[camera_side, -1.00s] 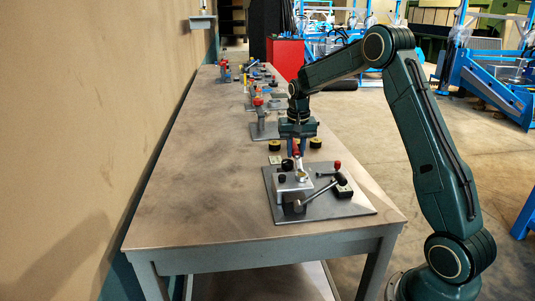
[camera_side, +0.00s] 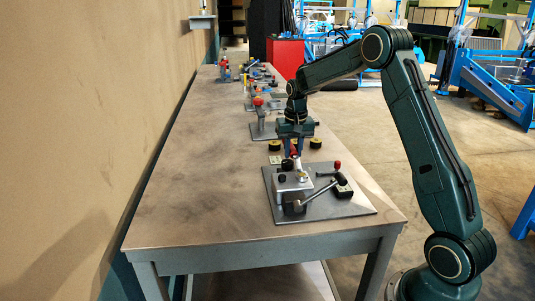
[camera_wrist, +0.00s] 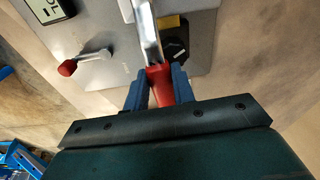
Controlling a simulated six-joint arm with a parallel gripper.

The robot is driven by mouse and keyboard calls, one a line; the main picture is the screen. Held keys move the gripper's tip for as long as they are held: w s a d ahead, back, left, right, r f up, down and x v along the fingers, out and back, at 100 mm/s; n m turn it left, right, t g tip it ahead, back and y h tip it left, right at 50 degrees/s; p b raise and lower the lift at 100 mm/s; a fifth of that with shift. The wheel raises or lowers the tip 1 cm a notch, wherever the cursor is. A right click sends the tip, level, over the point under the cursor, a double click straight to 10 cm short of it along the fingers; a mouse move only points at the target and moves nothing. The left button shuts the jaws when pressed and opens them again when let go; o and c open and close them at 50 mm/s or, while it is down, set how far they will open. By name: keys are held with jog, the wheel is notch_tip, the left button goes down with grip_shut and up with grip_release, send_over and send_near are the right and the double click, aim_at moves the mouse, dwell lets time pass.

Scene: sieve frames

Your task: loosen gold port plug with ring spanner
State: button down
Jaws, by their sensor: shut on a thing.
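My gripper (camera_side: 293,150) points down over the far edge of a grey plate (camera_side: 345,208) on the bench. In the wrist view its blue fingers (camera_wrist: 160,90) are shut on the red handle (camera_wrist: 159,76) of a tool with a silver shank (camera_wrist: 147,35), taken to be the ring spanner. The shank runs out of the top of the picture, so its ring end is hidden there. In the side view the red handle (camera_side: 294,153) shows small, close above a grey block (camera_side: 292,187). I cannot make out the gold port plug clearly or tell whether the spanner's ring is around it.
A red-tipped lever (camera_side: 337,165) stands on the plate, and a grey bar with a dark end (camera_side: 320,194) slants across it. Black-and-yellow round pieces (camera_side: 316,143) lie behind the plate. More fixtures (camera_side: 258,103) stand farther back. The bench's left side is clear.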

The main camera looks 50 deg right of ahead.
jog(key=shift+w+a+n, duration=0.2)
jog(key=shift+a+n, duration=0.05)
jog(key=shift+n, duration=0.05)
jog(key=shift+r, duration=0.3)
jog(key=shift+r, duration=2.25)
jog(key=s+a+f+n, duration=0.1)
jog(key=a+n, duration=0.3)
jog(key=a, duration=1.2)
jog(key=shift+a+f, duration=0.2)
jog(key=shift+f, duration=0.3)
